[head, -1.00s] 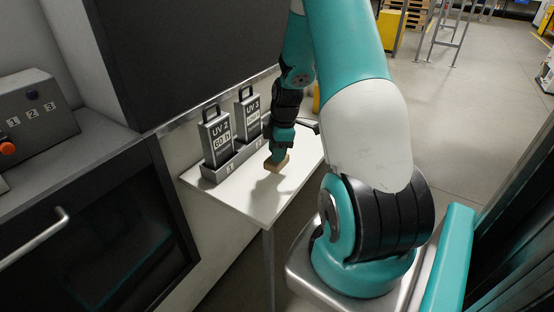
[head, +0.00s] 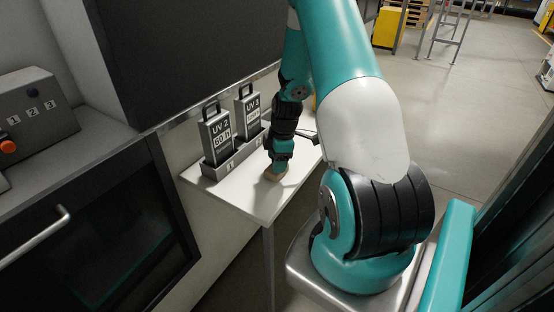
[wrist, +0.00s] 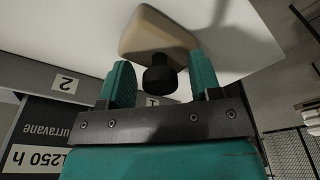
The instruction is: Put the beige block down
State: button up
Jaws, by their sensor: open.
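The beige block (wrist: 153,36) lies on the white table (wrist: 246,45) in the wrist view, with a black round knob (wrist: 158,76) on its near side. In the head view the block (head: 275,175) sits on the table (head: 245,203), partly covered by my gripper. My gripper (wrist: 163,74) is open; its two teal fingers stand apart on either side of the knob, with gaps to it. Whether the whole underside of the block touches the table is hard to tell.
The front of the table is clear. A control panel (head: 38,115) stands at the left.

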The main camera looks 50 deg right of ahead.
notch_tip(320, 180, up, 12)
jog(key=s+d+b, duration=0.1)
jog(key=b, duration=0.1)
jog(key=w+a+r, duration=0.1)
jog(key=a+r, duration=0.1)
jog(key=a, duration=0.4)
jog(key=w+a+r, duration=0.2)
jog(key=a+r, duration=0.1)
jog(key=a, duration=0.2)
jog(key=s+a+r+m+y, duration=0.1)
jog(key=s+a+r, duration=0.1)
jog(key=a, duration=0.5)
jog(key=s+a+r+y, duration=0.1)
jog(key=a+r, duration=0.1)
jog(key=a, duration=0.6)
jog(key=s+a+r+m+g+y, duration=0.1)
jog(key=s+a+r+m, duration=0.1)
jog(key=s+a, duration=1.1)
jog(key=shift+s+a+r, duration=0.25)
jog(key=shift+s+r, duration=0.35)
jog(key=shift+r, duration=0.2)
jog(key=shift+d, duration=0.1)
